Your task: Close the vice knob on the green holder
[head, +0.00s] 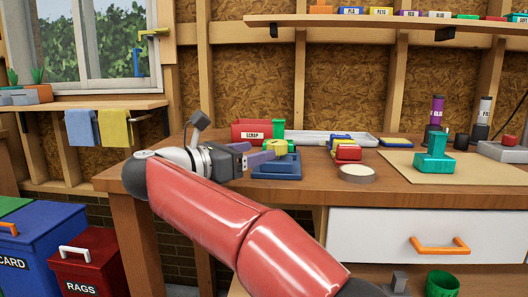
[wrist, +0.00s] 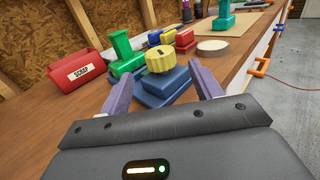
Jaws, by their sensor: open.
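A green holder (wrist: 122,54) with an upright post stands on the bench behind a blue holder (wrist: 165,90). In the head view the green holder (head: 279,128) is mostly hidden behind the blue holder (head: 276,170) and my fingers. A ribbed yellow knob (wrist: 160,60) is at the top of the blue holder. I see no knob clearly on the green one. A separate teal-green holder (head: 435,160) stands on a tan mat to the right. My gripper (head: 258,153) is open and empty. In the wrist view its purple fingers (wrist: 163,80) straddle the blue holder, with the yellow knob ahead between them.
A red SCRAP bin (head: 252,132) is behind left. Red and yellow blocks (head: 347,151), a round beige disc (head: 357,173) and a grey tray (head: 330,138) are to the right. The tan mat (head: 470,168) has bare room. Bench space is clear left in the wrist view.

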